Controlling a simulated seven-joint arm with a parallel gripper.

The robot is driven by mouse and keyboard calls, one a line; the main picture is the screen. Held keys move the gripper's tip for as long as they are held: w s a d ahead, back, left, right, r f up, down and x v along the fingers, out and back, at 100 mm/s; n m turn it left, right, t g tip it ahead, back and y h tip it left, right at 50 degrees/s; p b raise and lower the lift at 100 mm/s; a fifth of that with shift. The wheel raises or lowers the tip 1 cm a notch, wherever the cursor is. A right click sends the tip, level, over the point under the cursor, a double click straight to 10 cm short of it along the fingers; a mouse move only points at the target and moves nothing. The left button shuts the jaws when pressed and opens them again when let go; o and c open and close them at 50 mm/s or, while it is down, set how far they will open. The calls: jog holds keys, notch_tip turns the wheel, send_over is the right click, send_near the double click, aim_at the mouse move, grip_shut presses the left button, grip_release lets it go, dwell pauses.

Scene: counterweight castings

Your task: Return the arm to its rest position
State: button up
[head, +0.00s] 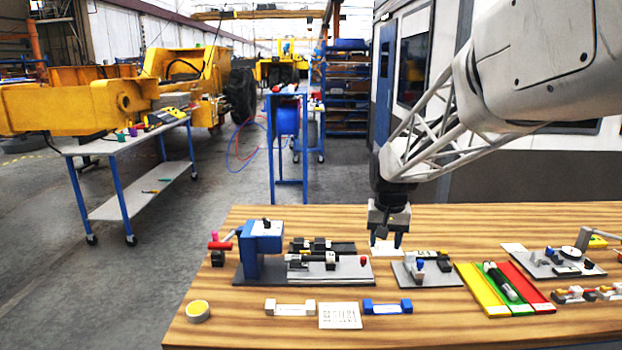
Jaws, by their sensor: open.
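My gripper (385,240) hangs pointing down above the wooden table (440,312), between the blue press fixture and a smaller grey fixture. Its two dark fingers are apart and nothing shows between them. A white card (381,249) lies on the table behind the fingertips. My arm reaches in from the upper right, with a lattice link leading down to the gripper. Whether the fingertips touch anything is hard to tell, but they appear to be in free air.
A blue press fixture (262,240) stands left of the gripper, a grey fixture plate (440,275) to the right. Yellow, green and red strips (528,288) lie farther right; a black cylinder rests on the green one. A tape roll (198,311) sits at the front left.

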jog(key=s+n+t, duration=0.1)
jog(key=s, duration=3.4)
jog(key=shift+d+r+n+t, duration=0.15)
jog(key=shift+d+n+t, duration=0.15)
jog(key=shift+d+n, duration=0.1)
